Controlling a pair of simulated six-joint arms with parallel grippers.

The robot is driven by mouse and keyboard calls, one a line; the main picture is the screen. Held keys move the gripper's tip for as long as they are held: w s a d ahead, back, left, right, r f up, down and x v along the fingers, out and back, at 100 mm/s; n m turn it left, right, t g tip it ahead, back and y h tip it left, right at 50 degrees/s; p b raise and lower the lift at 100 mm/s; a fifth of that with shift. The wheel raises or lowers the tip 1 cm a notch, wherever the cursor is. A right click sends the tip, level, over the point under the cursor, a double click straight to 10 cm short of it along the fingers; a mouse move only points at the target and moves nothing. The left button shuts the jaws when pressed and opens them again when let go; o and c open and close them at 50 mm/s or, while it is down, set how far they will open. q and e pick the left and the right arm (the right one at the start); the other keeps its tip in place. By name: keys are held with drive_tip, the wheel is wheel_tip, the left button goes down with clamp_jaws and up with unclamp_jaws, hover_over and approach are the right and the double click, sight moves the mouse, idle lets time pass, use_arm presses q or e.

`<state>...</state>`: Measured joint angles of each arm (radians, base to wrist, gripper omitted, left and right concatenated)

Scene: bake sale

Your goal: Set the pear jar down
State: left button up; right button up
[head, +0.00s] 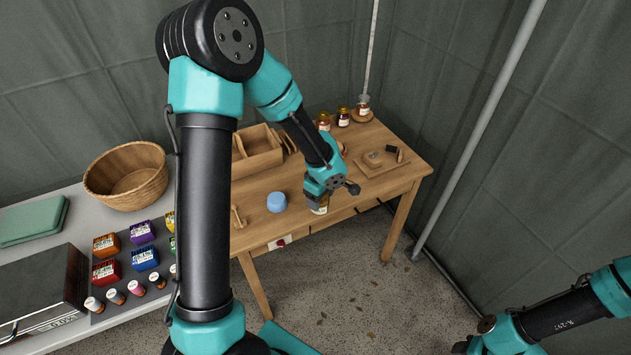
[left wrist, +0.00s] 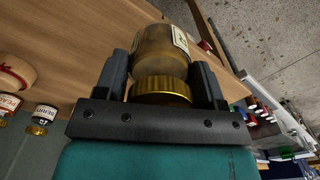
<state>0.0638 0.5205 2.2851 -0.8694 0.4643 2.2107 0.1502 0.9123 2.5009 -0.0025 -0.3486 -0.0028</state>
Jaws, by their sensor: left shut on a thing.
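My left gripper (head: 326,196) is shut on a jar (head: 320,207) near the front edge of the wooden table. In the left wrist view the jar (left wrist: 162,48) has a gold lid, amber contents and a pale label. The fingers stand on either side of it, with the lid toward the gripper. The arm hides much of the jar in the head view, and I cannot tell whether its base touches the tabletop. My right gripper (head: 466,347) is at the lower right, away from the table, too small and cut off to read its jaws.
The wooden table (head: 375,188) holds a blue round item (head: 276,202), a wooden divided box (head: 258,150) and several small jars (head: 343,117) at the back. A wicker basket (head: 128,178) and coloured boxes (head: 106,246) stand on the left counter. Bare tabletop lies right of the gripper.

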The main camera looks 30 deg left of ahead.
use_arm(q)
drive_tip(key=w+a, duration=0.2)
drive_tip(key=w, duration=0.1)
drive_tip(key=w+a, duration=0.2)
drive_tip(key=w, duration=0.2)
drive_tip(key=w+a+f, duration=0.1)
drive_tip(key=w+a, duration=0.1)
drive_tip(key=w, duration=0.1)
drive_tip(key=shift+w+a, duration=0.2)
drive_tip(key=shift+w, duration=0.05)
drive_tip(key=shift+w+a, duration=0.1)
drive_tip(key=shift+w, duration=0.05)
drive_tip(key=shift+w+a+f, duration=0.1)
drive_tip(key=shift+f, duration=1.75)
drive_tip(key=o, duration=1.1)
drive_tip(key=shift+f, duration=0.1)
